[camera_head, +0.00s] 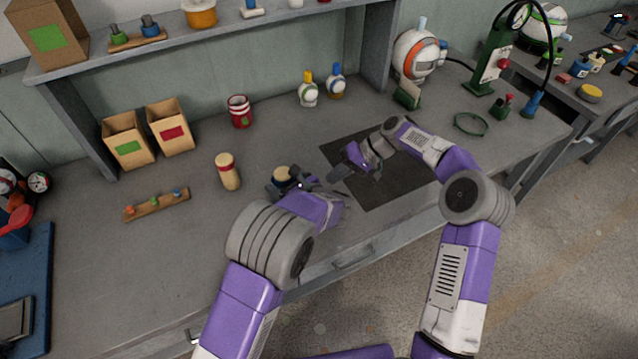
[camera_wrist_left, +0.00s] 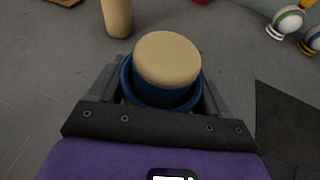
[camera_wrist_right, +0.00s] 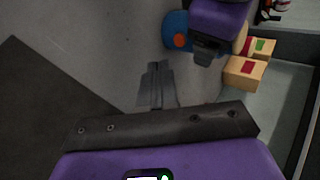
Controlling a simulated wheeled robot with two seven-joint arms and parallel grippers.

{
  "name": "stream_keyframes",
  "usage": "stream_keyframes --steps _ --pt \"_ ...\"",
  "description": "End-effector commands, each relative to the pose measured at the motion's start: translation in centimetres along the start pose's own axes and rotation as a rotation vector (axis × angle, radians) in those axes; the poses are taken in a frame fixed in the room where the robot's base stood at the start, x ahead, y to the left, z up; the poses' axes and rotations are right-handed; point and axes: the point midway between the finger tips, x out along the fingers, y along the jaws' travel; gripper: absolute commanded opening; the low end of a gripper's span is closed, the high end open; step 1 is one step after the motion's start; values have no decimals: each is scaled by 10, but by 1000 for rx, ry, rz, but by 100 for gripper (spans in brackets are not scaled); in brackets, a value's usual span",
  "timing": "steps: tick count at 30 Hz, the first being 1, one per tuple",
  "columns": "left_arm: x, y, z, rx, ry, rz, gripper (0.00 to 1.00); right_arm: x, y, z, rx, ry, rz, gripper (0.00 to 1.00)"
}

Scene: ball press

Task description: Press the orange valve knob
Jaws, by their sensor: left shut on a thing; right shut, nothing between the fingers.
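My left gripper (camera_head: 279,186) is shut on a blue object with a tan top (camera_head: 284,174), above the bench. In the left wrist view its round tan cap (camera_wrist_left: 167,58) sits on a blue body (camera_wrist_left: 190,98) between the two fingers. The right wrist view shows a small round orange knob (camera_wrist_right: 180,41) on the blue body (camera_wrist_right: 173,24). My right gripper (camera_head: 338,174) is shut and empty, to the right of the held object. In its wrist view, the closed fingertips (camera_wrist_right: 159,68) point toward the blue body, below and left of the orange knob, apart from it.
A dark mat (camera_head: 395,185) lies on the bench under my right gripper. A tan cylinder with a red band (camera_head: 228,171) and a wooden strip with small knobs (camera_head: 157,204) stand to the left. Two open boxes (camera_head: 170,127) and a red can (camera_head: 240,111) are behind.

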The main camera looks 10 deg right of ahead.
Motion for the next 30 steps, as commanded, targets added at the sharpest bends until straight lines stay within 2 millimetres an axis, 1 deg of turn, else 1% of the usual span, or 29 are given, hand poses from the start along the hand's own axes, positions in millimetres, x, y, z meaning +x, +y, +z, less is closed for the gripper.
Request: stream_keyframes --steps 1,3,6,9,13,25,26,28,30 --pt "0 0 0 0 -1 1 45 -12 0 -1 0 5 1 0" --pt "0 1 0 0 -1 2 45 -25 0 -1 0 4 1 0" --pt "1 1 1 0 -2 2 45 -39 0 -1 1 2 1 0" --pt "1 1 1 0 -2 3 45 -49 0 0 1 2 1 0" --pt "1 1 1 0 -2 3 45 -54 0 0 1 1 1 0" --pt "1 1 1 0 -2 3 45 -54 0 0 1 1 1 0" --pt "1 1 1 0 -2 3 82 -53 0 0 1 1 1 0" --pt "1 1 1 0 -2 3 92 -53 0 0 1 1 1 0" --pt "1 1 1 0 -2 3 100 -53 0 0 1 1 1 0"
